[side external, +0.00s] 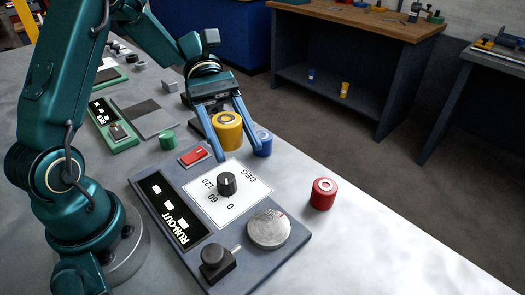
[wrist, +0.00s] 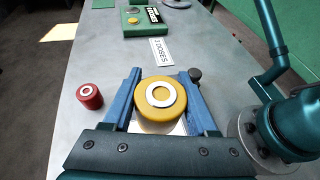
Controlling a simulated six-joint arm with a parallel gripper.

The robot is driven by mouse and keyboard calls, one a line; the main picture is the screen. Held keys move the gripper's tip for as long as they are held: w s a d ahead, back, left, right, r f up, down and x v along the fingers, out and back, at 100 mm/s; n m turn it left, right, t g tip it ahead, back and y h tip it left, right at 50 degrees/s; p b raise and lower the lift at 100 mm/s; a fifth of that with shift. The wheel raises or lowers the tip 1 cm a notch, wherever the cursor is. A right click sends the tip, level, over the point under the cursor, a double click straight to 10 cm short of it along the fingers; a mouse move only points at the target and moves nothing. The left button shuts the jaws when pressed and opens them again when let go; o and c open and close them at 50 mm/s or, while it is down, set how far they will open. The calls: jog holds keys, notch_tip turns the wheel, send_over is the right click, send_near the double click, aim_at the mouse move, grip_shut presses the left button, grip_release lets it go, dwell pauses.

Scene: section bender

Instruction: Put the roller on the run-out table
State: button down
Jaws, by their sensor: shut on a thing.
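My gripper (side external: 240,153) is shut on a yellow roller (side external: 227,133), a short cylinder held upright between the blue fingers. In the wrist view the roller (wrist: 160,101) shows a white ring on its top face. In the side view the gripper holds it near the far edge of a grey panel (side external: 212,241) marked RUN-OUT. The gap under the roller is hard to judge.
A blue roller (side external: 263,144) stands just behind the right finger. A red roller (side external: 323,193) stands right of the panel, and a green one (side external: 167,140) to its left. A green panel (side external: 112,125) is farther left. The bench is clear at the front right.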

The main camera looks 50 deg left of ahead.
jog(key=shift+w+r+n+t, duration=0.1)
jog(key=shift+w+n+t, duration=0.3)
jog(key=shift+t, duration=0.1)
send_over(278, 239)
notch_tip(278, 239, down, 7)
jog(key=shift+f, duration=2)
jog(key=shift+c, duration=1)
grip_release()
jog(key=shift+f, duration=0.1)
